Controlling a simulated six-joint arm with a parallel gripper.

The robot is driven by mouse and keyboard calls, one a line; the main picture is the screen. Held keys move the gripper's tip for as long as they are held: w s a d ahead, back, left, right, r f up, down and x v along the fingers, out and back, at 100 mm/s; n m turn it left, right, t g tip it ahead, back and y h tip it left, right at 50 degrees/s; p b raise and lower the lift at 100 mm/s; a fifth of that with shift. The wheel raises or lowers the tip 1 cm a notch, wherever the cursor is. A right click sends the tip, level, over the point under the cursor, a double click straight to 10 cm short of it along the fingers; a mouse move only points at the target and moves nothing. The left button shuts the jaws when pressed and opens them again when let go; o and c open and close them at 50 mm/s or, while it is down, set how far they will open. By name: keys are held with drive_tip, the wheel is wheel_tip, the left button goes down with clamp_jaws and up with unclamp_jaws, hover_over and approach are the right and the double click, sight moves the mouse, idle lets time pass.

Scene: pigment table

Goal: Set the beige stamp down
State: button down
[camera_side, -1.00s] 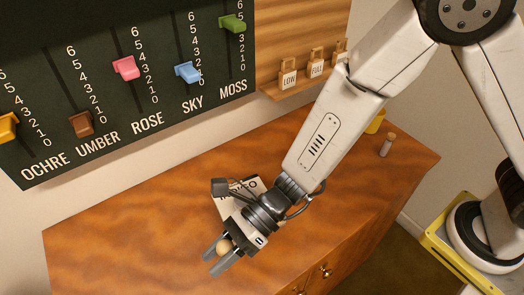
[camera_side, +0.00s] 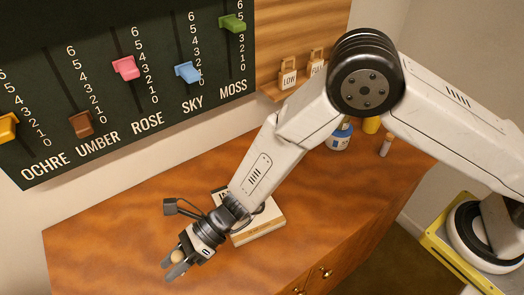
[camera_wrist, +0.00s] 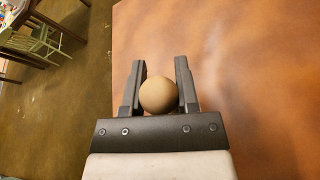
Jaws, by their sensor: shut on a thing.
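The beige stamp (camera_wrist: 159,95) shows as a round beige knob between the two fingers of my gripper (camera_wrist: 160,80) in the wrist view. In the side view the knob (camera_side: 177,257) is small between the dark fingers of my gripper (camera_side: 175,269). My gripper is shut on the stamp, over the left front part of the wooden table (camera_side: 110,240). The lower part of the stamp is hidden, and I cannot tell whether it touches the table.
A pale box or book (camera_side: 262,226) lies on the table behind my wrist. A blue and white bottle (camera_side: 339,138), a yellow thing (camera_side: 371,125) and a small corked vial (camera_side: 386,146) stand at the back right. A slider board (camera_side: 120,70) hangs on the wall. The table's left part is clear.

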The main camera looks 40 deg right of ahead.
drive_tip(key=shift+w+a+f, duration=0.1)
drive_tip(key=shift+w+a+f, duration=0.15)
drive_tip(key=shift+f, duration=1.65)
drive_tip(key=shift+f, duration=0.15)
drive_tip(key=shift+c, duration=1.8)
unclamp_jaws()
drive_tip(key=shift+d+r, duration=0.35)
drive_tip(key=shift+d, duration=0.05)
drive_tip(key=v, duration=1.1)
